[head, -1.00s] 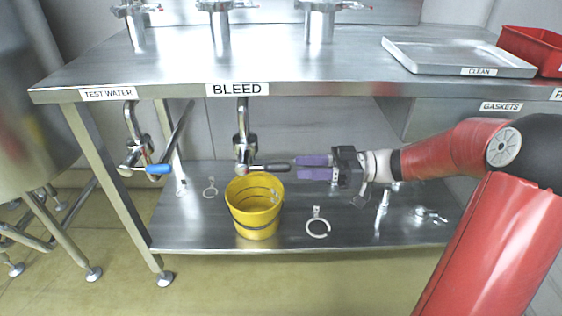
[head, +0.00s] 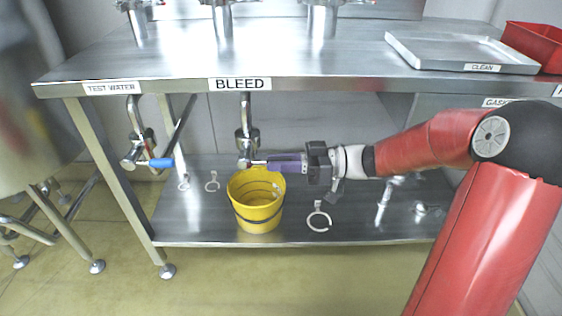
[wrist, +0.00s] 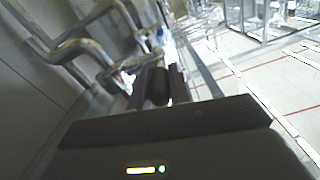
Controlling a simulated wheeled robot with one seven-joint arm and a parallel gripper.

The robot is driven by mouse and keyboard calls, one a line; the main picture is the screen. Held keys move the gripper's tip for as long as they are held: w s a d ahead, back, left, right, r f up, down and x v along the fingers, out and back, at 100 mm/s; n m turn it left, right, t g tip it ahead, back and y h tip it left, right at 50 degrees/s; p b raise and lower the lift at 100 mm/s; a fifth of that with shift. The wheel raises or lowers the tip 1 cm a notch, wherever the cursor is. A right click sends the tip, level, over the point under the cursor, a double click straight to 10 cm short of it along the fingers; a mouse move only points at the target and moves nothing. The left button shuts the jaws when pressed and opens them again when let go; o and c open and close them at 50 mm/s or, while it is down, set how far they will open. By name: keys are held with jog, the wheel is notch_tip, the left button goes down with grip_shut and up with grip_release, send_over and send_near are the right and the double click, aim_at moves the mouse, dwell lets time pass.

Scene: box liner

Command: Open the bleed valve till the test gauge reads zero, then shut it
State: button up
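The bleed valve (head: 246,141) hangs under the bench edge below the BLEED label (head: 240,84). Its lever points right, roughly level, and its dark grip is mostly hidden by my fingers in the head view. My gripper (head: 280,163) reaches in from the right with its purple fingers at the lever. In the wrist view the dark lever grip (wrist: 157,85) lies between the two fingers (wrist: 160,92). Whether they press on it is unclear. A yellow bucket (head: 256,205) stands on the lower shelf below the valve. No gauge face can be made out.
A blue-handled valve (head: 160,163) hangs at the left under the TEST WATER label (head: 111,88). A C-shaped ring (head: 319,220) lies on the lower shelf (head: 285,235) right of the bucket. A CLEAN tray (head: 460,55) and a red bin (head: 533,45) sit on the bench.

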grip_shut()
jog(key=shift+a+r+h, duration=0.2)
jog(key=shift+r+h, duration=1.05)
jog(key=shift+h, duration=0.45)
jog(key=shift+a+r+h, duration=0.25)
jog(key=shift+r+h, duration=0.45)
jog(key=shift+h, duration=0.4)
jog(key=shift+a+r+h+p, duration=0.4)
jog(key=shift+r+h+p, duration=0.15)
jog(key=shift+h, duration=0.65)
